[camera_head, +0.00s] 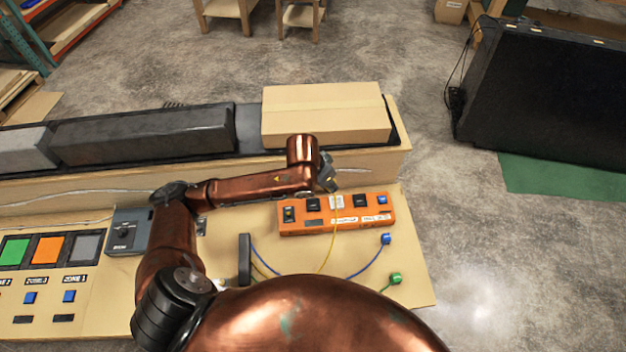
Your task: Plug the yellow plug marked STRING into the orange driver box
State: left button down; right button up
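The orange driver box (345,222) lies on the tan console board, with several dark, white and blue parts on its top. My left gripper (332,186), dark and small, is over the back edge of the box near its middle. A yellow cable (328,250) rises from the board, crosses the box front and ends at this gripper, which appears shut on the yellow plug. The plug itself is mostly hidden by the fingers, and its STRING mark cannot be read. Whether the plug touches the box cannot be told. My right gripper is not in view.
A blue plug (386,239) and a green plug (396,278) lie on cables right of and in front of the box. A dark upright block (245,260) stands left of the cables. A cardboard carton (325,115) sits behind the box. A grey switch unit (128,232) is at left.

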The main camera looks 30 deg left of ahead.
pick_arm(q)
jog(key=w+a+f+m+g+h+p, duration=0.1)
jog(key=a+f+m+p, duration=0.2)
jog(key=a+f+m, duration=0.15)
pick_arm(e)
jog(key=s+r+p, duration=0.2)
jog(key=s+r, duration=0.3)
pick_arm(q)
jog(key=m+h+b, duration=0.1)
jog(key=m+b, duration=0.2)
jog(key=b, duration=0.1)
send_over(311, 206)
jog(key=shift+g, duration=0.4)
notch_tip(311, 206, down, 8)
jog(key=shift+f, duration=0.15)
jog(key=shift+f+b, duration=0.65)
jog(key=shift+b, duration=0.25)
jog(key=shift+f, duration=0.95)
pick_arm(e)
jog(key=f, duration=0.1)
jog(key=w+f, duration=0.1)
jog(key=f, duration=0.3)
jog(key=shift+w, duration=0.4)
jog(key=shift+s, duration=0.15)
